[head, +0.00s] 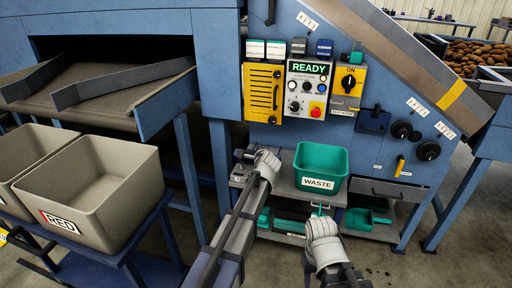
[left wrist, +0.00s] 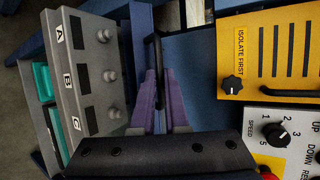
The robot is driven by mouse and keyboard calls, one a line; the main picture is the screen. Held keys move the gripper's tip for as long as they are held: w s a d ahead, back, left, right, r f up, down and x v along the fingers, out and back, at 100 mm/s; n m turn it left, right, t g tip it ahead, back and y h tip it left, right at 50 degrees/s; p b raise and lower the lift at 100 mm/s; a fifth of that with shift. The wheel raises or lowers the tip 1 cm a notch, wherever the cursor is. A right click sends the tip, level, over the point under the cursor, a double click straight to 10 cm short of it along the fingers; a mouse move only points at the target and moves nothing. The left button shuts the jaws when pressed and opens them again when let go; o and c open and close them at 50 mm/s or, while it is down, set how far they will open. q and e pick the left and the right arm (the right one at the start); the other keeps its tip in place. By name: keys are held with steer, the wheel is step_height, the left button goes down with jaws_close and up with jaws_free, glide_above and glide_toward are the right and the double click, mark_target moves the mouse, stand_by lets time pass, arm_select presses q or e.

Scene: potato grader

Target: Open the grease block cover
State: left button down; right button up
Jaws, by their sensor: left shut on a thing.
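The grease block (left wrist: 90,65) is a grey box with the letters A, B and C, dark windows and round knobs, at the left of the left wrist view. Its lettered face is in plain view. In the head view a small grey box (head: 238,174) shows below my left gripper (head: 245,156). In the left wrist view the purple fingers of the left gripper (left wrist: 161,80) are shut on a black bar handle (left wrist: 152,48) beside the block. The handle appears to belong to the cover; the cover itself is hard to make out. My right gripper (head: 320,212) is low, its fingers unclear.
A green WASTE bin (head: 320,160) stands on a shelf right of my left gripper. Above are a yellow panel (head: 263,92) and the READY control panel (head: 308,88). Green trays (head: 367,217) lie on the lower shelf. A beige RED bin (head: 92,190) stands left.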

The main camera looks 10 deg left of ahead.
arm_select(q)
steer(key=w+g+p, duration=0.2)
steer(key=w+r+m+g+p, duration=0.1)
steer(key=w+g+p, duration=0.1)
steer(key=w+p, duration=0.1)
steer(key=w+r+g+p, duration=0.1)
steer(key=w+g+p, duration=0.1)
steer(key=p, duration=0.1)
steer(key=shift+w+m, duration=0.15)
steer(key=shift+m, duration=0.15)
steer(key=shift+g, duration=0.6)
steer(key=shift+w+f, duration=0.25)
steer(key=shift+w, duration=0.4)
steer(key=shift+w+f, duration=0.3)
steer(key=shift+w, duration=0.3)
steer(key=shift+w+f, duration=0.25)
steer(key=shift+w, duration=0.5)
steer(key=c, duration=1.3)
jaws_free()
steer(key=shift+r, duration=0.1)
steer(key=shift+o, duration=0.5)
steer(key=shift+d, duration=0.15)
steer(key=shift+s, duration=0.2)
